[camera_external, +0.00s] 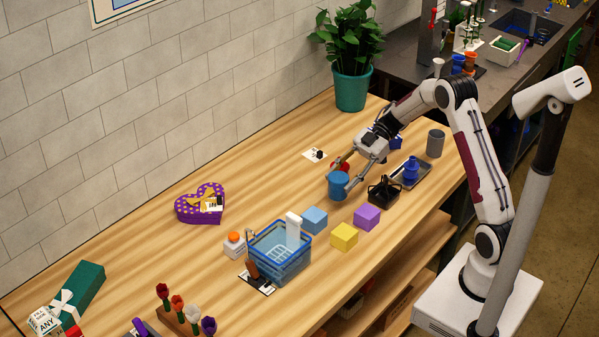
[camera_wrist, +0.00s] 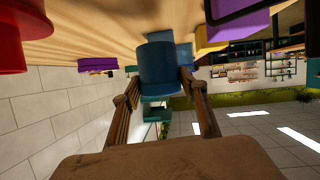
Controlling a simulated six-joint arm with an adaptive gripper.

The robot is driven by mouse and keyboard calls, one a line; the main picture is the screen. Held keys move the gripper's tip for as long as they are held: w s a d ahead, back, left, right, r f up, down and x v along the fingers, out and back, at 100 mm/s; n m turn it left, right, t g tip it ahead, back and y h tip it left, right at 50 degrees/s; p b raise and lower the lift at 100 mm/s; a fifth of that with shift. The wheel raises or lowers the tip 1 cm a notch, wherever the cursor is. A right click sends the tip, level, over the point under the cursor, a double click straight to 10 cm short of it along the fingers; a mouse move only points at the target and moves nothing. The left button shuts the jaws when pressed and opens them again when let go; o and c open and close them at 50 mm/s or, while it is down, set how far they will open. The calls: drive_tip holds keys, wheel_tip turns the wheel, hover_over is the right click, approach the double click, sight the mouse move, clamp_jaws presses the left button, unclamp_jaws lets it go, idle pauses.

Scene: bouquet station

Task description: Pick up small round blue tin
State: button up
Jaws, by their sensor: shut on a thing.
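The small round blue tin (camera_external: 338,184) is between the fingers of my gripper (camera_external: 345,172) in the external view, near the middle of the wooden table. In the wrist view the blue tin (camera_wrist: 158,68) sits between the two fingertips of my gripper (camera_wrist: 160,92), with a finger against each side. My gripper is shut on it. I cannot tell for certain whether the tin's underside is clear of the table.
A red object (camera_external: 340,166) is just behind the tin. A black caddy (camera_external: 383,190) stands to its right. Blue (camera_external: 314,219), yellow (camera_external: 344,236) and purple (camera_external: 367,217) blocks and a blue basket (camera_external: 281,265) are in front. Bare tabletop (camera_external: 270,180) lies to the left.

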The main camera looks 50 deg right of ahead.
sight(343, 174)
drive_tip(key=shift+r, duration=2.6)
